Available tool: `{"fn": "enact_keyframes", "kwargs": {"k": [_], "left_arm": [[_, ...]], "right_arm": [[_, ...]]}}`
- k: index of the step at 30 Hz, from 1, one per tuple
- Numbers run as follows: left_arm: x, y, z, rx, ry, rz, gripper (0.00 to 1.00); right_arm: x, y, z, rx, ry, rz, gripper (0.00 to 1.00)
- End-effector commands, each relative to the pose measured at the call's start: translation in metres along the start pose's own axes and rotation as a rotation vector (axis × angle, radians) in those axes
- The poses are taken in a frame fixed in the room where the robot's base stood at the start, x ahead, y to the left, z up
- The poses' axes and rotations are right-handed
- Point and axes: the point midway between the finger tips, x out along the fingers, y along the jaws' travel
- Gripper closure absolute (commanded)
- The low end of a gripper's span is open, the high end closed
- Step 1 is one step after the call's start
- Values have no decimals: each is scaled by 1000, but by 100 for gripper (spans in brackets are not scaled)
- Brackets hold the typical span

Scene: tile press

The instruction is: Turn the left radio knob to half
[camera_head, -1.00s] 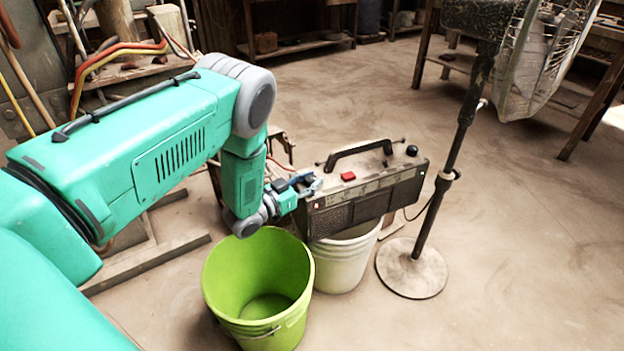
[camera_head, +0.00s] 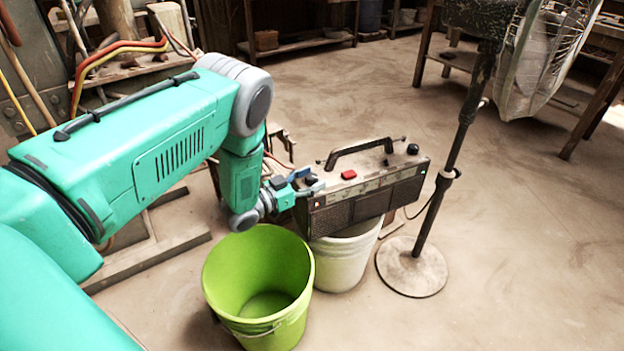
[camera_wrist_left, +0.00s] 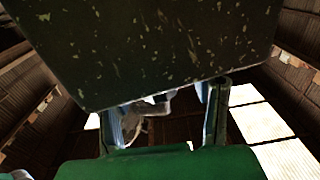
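A dark, worn radio (camera_head: 372,200) with a top handle sits on a white bucket (camera_head: 345,262). Its right knob (camera_head: 413,149) is black and stands on the top right corner. A red button (camera_head: 348,174) is on top, left of the middle. In the left wrist view the radio's speckled side (camera_wrist_left: 150,50) fills the upper part. The finger bases are apart there, but the tips are hidden behind the radio. My right gripper is out of view.
A green bucket (camera_head: 222,275) stands in front, below my left gripper. A fan's pole (camera_head: 445,195) on a round base (camera_head: 412,268) stands just right of the radio. Wooden beams lie behind the green bucket.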

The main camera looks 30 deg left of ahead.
Motion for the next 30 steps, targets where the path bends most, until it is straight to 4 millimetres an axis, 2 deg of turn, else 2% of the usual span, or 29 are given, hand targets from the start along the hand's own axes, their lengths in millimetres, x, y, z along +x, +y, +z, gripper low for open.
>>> {"fn": "enact_keyframes", "kwargs": {"k": [4, 7, 21, 25, 30], "left_arm": [[-2, 0, 0, 0, 0, 0, 50], [-10, 0, 0, -1, -2, -1, 50], [-101, -1, 2, -3, -3, -2, 50], [-114, -1, 2, -1, -1, -1, 50], [-120, -1, 2, -1, -1, 0, 50]], "right_arm": [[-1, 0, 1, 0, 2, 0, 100], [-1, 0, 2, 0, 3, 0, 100], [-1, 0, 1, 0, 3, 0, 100], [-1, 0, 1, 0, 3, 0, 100], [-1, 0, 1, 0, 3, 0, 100]]}}
